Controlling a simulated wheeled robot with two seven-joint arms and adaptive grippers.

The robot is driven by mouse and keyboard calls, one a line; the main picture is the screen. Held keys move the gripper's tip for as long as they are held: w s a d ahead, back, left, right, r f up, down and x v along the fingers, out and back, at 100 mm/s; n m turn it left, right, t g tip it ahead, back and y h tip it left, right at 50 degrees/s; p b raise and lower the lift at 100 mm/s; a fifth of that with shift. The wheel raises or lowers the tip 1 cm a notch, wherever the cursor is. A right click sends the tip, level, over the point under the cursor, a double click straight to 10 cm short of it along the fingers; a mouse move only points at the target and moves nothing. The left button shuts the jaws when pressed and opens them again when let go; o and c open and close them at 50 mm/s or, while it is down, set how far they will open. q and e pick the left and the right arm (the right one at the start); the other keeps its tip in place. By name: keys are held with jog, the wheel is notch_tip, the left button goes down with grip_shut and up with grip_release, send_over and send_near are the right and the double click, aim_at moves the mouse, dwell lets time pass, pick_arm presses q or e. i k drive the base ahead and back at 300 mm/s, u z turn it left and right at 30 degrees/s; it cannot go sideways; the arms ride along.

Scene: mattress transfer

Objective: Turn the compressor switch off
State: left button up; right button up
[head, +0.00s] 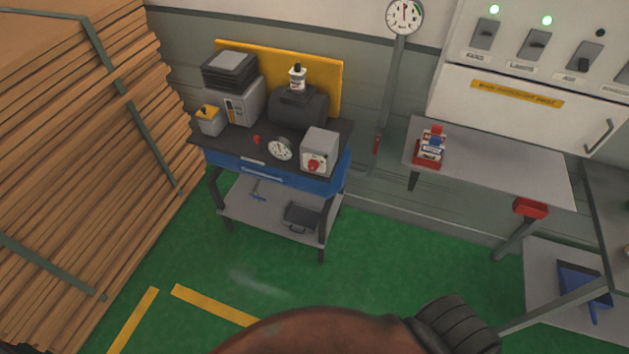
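A grey wall panel (551,60) at the upper right carries a row of dark lever switches. The first switch (486,34) and second switch (535,43) have lit green lamps above them. The third switch (585,56) has a dark lamp, and its lever looks down. A fourth is cut off by the right edge. The small labels are too blurred to read surely, so I cannot tell which is the compressor switch. A grey box with a red rotary knob (314,165) stands on the blue workbench (262,172). Neither gripper is in view.
A grey shelf (504,168) with a red-and-white item (430,147) sits below the panel. Stacked planks (75,150) fill the left. Green floor (400,265) is open between. A reddish-brown rounded shape (310,333) and black ribbed part (455,325) cover the bottom.

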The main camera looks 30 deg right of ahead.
aim_at(313, 164)
jog(key=z, duration=0.05)
jog(key=k, duration=0.95)
jog(key=u, duration=0.9)
jog(key=i, duration=1.25)
jog(key=z, duration=0.8)
jog(key=i, duration=0.6)
jog(key=z, duration=0.7)
